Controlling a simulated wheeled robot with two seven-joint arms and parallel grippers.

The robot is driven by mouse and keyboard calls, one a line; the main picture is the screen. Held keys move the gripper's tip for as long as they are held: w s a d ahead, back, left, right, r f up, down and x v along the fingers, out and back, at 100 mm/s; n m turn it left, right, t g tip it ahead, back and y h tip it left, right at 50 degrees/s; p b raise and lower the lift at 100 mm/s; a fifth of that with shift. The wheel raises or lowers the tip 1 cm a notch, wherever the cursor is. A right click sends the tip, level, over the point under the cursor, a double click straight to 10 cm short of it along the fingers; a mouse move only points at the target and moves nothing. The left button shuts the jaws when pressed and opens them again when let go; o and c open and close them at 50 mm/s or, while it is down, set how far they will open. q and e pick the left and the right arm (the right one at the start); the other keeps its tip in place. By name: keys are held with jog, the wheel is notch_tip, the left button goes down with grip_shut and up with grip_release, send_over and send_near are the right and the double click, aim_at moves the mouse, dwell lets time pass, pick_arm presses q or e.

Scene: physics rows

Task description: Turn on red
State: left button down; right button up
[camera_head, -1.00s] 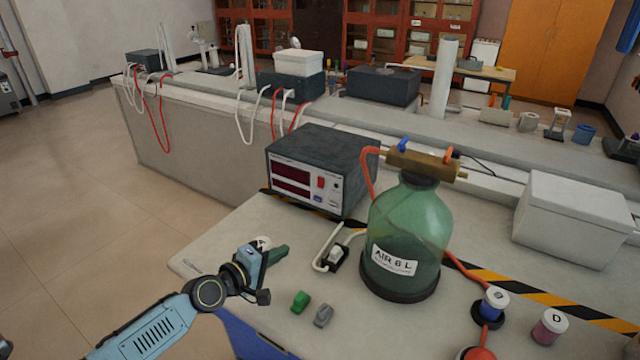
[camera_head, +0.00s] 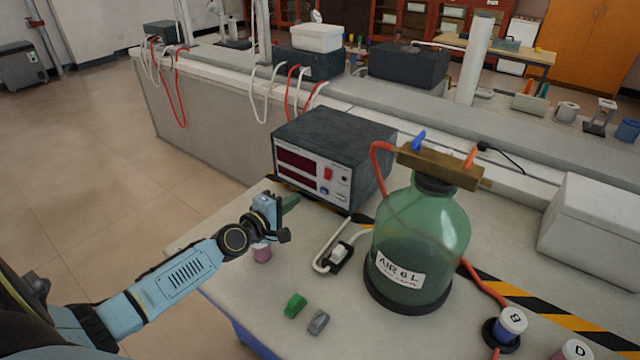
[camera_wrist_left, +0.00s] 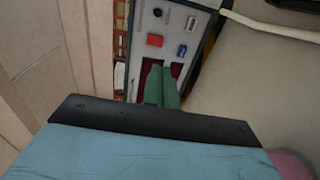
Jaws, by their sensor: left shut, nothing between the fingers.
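The dark instrument box (camera_head: 335,140) stands on the near bench with its pale front panel facing left and toward me. The panel bears two dark red displays (camera_head: 297,166) and a small red switch (camera_head: 328,174). The red switch also shows in the left wrist view (camera_wrist_left: 155,40), near a blue button (camera_wrist_left: 182,50). My left gripper (camera_head: 291,203) is shut and empty, in front of the panel's lower part. In the left wrist view its green fingers (camera_wrist_left: 163,72) lie together over the displays, below the red switch in the picture; contact cannot be told. My right gripper is not in view.
A green bottle (camera_head: 430,235) labelled AIR 6 L stands right of the box, with red tubing. A white switch (camera_head: 340,255) with a pale cable, green (camera_head: 295,305) and grey (camera_head: 318,322) pieces lie on the bench. A pink-sided jar (camera_head: 262,252) is beneath my left gripper.

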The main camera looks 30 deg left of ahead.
aim_at(327, 178)
pick_arm(q)
jog(key=w+b, duration=0.1)
jog(key=w, duration=0.2)
jog(key=w+f+b, duration=0.1)
jog(key=w, duration=0.3)
jog(key=w+b, duration=0.1)
jog(key=w, duration=0.2)
jog(key=shift+w+d+f+b, duration=0.25)
jog(key=shift+w+d+b, duration=0.05)
jog(key=shift+d+b, duration=0.1)
jog(key=shift+w, duration=0.55)
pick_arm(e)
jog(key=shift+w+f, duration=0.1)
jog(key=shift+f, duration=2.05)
